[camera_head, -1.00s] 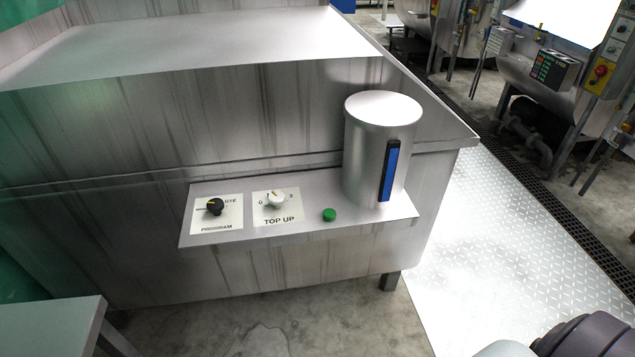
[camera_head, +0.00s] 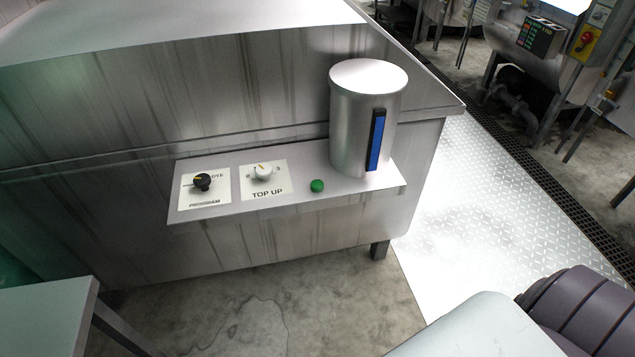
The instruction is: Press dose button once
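A small round green button (camera_head: 317,186) sits on the metal shelf (camera_head: 290,205) on the front of the steel vat. It is right of the white TOP UP knob (camera_head: 263,172) and its label, and just left of the metal cylinder (camera_head: 358,130) with a blue level strip. The black PROGRAM knob (camera_head: 202,182) is further left, by the word DYE. The button carries no readable label. Neither gripper is in view. Part of my own arm shows at the bottom right, well apart from the button.
The steel vat (camera_head: 180,100) fills the back. A pale table (camera_head: 45,315) stands at the bottom left. The floor (camera_head: 330,310) in front of the shelf is clear, with a wet patch. A textured white floor plate (camera_head: 465,210) and a drain grate lie to the right.

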